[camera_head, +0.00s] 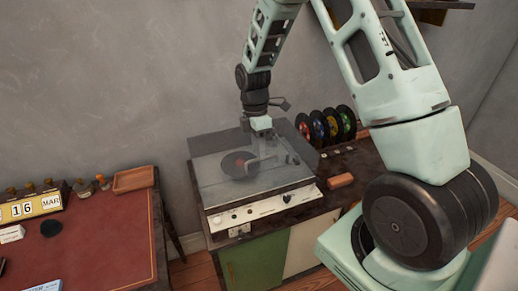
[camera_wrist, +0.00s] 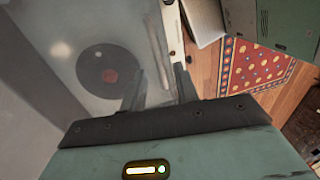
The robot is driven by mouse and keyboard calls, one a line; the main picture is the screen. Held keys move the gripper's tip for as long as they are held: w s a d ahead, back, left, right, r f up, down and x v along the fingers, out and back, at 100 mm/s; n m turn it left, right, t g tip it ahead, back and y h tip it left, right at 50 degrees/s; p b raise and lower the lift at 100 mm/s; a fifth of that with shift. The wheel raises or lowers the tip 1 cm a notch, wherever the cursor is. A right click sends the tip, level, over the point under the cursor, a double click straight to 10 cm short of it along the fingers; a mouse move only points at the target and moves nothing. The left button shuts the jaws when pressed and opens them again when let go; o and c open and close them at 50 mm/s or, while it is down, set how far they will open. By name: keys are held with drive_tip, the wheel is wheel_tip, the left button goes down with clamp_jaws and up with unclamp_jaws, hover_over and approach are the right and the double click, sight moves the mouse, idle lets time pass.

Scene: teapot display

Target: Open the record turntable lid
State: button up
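The record turntable (camera_head: 262,208) sits on a cabinet against the wall, with a pale front panel of knobs. Its see-through grey lid (camera_head: 212,165) covers the deck, and a dark record (camera_head: 237,165) with a red centre shows through. The record also appears in the wrist view (camera_wrist: 97,68). My gripper (camera_head: 258,140) is at the lid, its fingertips hard to make out in the head view. In the wrist view my gripper (camera_wrist: 160,85) has two dark fingers apart, near the pale front strip (camera_wrist: 172,35). I see nothing held between them. Contact with the lid cannot be told.
Several coloured reels (camera_head: 325,127) stand right of the turntable. An orange-brown block (camera_head: 341,181) lies on the cabinet's front right. A red-topped desk (camera_head: 105,235) with a calendar (camera_head: 32,208) is at left. A patterned rug (camera_wrist: 250,75) lies on the floor.

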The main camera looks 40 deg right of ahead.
drive_tip(key=shift+s+f, duration=0.15)
drive_tip(key=shift+f, duration=0.65)
clamp_jaws()
drive_tip(key=shift+r, duration=0.1)
